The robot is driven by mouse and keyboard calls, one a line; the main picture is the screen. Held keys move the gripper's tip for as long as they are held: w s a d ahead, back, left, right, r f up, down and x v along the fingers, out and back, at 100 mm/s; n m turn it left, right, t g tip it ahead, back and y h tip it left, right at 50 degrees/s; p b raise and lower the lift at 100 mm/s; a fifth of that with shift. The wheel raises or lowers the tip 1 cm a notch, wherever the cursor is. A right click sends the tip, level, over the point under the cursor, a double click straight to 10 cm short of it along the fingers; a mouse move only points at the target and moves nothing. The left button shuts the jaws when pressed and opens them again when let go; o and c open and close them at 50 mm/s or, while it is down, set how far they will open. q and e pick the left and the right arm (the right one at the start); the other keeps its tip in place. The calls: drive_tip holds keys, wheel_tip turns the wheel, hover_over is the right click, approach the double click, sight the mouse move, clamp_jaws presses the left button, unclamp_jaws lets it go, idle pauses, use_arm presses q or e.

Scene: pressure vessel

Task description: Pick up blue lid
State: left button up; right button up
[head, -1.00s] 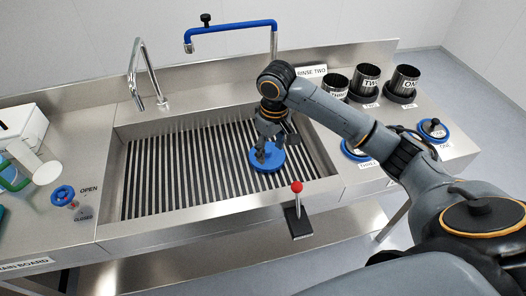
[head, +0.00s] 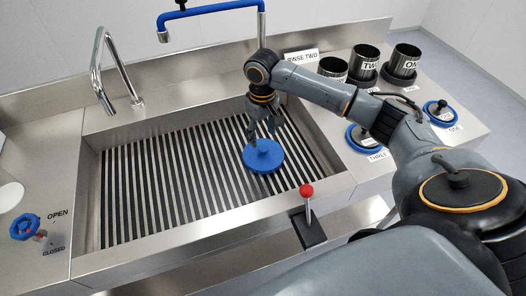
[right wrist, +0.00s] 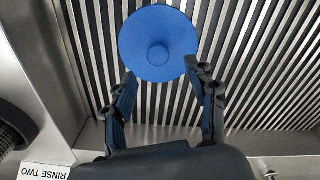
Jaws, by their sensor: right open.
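The blue lid (head: 263,158), a round disc with a small central knob, lies on the slatted rack in the sink. It also shows in the right wrist view (right wrist: 158,30), with the knob facing the camera. My right gripper (head: 262,134) is just behind the lid in the head view, with its fingers pointing down. Whether a finger touches the lid is unclear. My left gripper is out of view.
A red-knobbed lever (head: 307,192) stands at the front rim of the sink. A metal faucet (head: 108,75) and a blue pipe (head: 215,7) rise behind it. Dark cups (head: 366,63) and blue-rimmed lids stand on the right counter. A blue valve wheel (head: 25,227) is at left.

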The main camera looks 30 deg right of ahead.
sight(263, 148)
wheel_tip(263, 148, down, 2)
drive_tip(key=shift+s+d+f+p, duration=0.1)
drive_tip(key=shift+s+f+p, duration=0.1)
drive_tip(key=shift+p, duration=0.25)
wheel_tip(263, 148, down, 2)
drive_tip(key=shift+w+f, duration=0.1)
drive_tip(key=shift+f, duration=0.45)
drive_tip(key=shift+c, duration=0.2)
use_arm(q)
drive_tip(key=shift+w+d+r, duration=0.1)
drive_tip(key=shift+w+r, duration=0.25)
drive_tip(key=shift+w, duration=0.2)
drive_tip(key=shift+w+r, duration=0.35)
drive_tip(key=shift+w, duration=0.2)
use_arm(e)
drive_tip(key=c, duration=0.9)
